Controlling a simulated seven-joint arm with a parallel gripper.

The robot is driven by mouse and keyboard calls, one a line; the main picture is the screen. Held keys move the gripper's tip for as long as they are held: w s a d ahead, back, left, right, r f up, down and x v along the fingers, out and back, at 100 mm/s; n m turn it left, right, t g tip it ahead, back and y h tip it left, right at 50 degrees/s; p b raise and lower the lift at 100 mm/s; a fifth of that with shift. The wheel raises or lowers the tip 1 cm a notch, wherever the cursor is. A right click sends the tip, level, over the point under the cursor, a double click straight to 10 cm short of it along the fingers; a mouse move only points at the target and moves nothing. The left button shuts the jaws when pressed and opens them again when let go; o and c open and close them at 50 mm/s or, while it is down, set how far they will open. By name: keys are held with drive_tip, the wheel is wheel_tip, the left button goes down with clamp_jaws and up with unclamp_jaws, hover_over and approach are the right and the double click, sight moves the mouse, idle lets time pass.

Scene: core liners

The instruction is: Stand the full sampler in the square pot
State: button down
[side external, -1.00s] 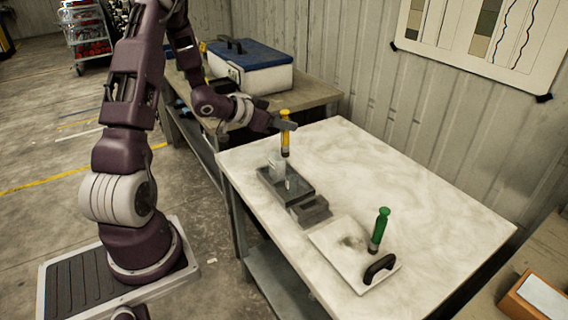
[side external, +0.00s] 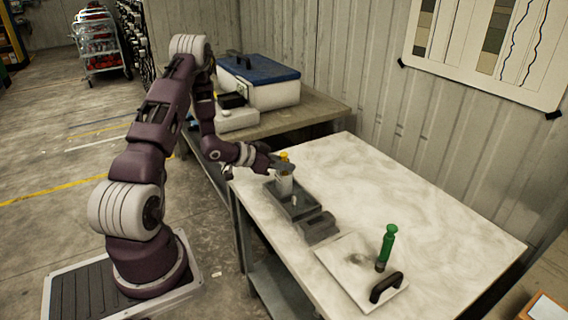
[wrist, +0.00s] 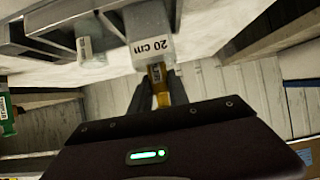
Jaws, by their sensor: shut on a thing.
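My gripper (side external: 284,168) is shut on a sampler with a yellow top (side external: 284,156), over the left end of the dark tray. In the wrist view, both fingers (wrist: 156,80) close around the yellow sampler (wrist: 158,84). Its lower end is hidden by a pale, square-sided pot (wrist: 152,42) marked "20 cm"; it appears to be in the pot's mouth, but how deep I cannot tell. The pot (side external: 285,186) stands upright in the tray (side external: 300,213). A green sampler (side external: 387,246) stands on a white board to the right. The sampler's contents are not visible.
A smaller pale labelled pot (wrist: 86,50) is beside the large one. The table's back and right are clear.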

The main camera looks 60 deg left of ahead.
drive_tip(key=c, duration=1.3)
unclamp_jaws()
drive_tip(key=shift+o, duration=0.2)
drive_tip(key=v, duration=1.2)
drive_tip(key=w+d+r+g+y, duration=0.1)
drive_tip(key=d+r+g+y, duration=0.2)
drive_tip(key=r, duration=0.5)
drive_tip(key=w+d+r+g+y, duration=0.1)
drive_tip(key=w+d+r+y, duration=0.1)
drive_tip(key=d+r, duration=0.45)
drive_tip(key=s+d+r+g+h, duration=0.2)
drive_tip(key=s+d+h, duration=0.3)
drive_tip(key=s+d, duration=1.4)
drive_tip(key=shift+s+d+r+g, duration=0.15)
drive_tip(key=shift+d+r+g, duration=0.15)
drive_tip(key=shift+d+r, duration=0.4)
